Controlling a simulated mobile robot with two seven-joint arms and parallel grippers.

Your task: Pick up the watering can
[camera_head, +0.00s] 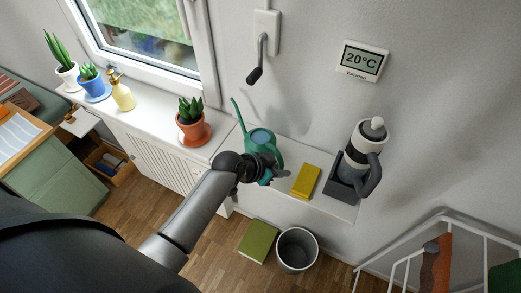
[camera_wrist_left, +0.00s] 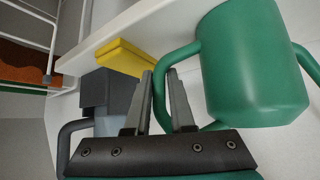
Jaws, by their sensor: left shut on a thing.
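The green watering can (camera_head: 262,143) is at the left part of the white shelf, its thin spout pointing up and left. In the left wrist view its round body (camera_wrist_left: 250,65) fills the upper right, and its looped handle (camera_wrist_left: 183,52) runs between my fingers. My left gripper (camera_head: 268,174) is at the can's near right side. In the left wrist view its two dark fingers (camera_wrist_left: 164,78) are shut on the handle. I cannot tell whether the can's base touches the shelf. My right gripper is not in view.
A yellow block (camera_head: 305,181) lies on the white shelf (camera_head: 330,206) right of the can. A grey coffee maker (camera_head: 358,158) stands at its right end. A potted succulent (camera_head: 191,122) is on the sill to the left. A bin (camera_head: 296,250) and a green book (camera_head: 257,241) are on the floor below.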

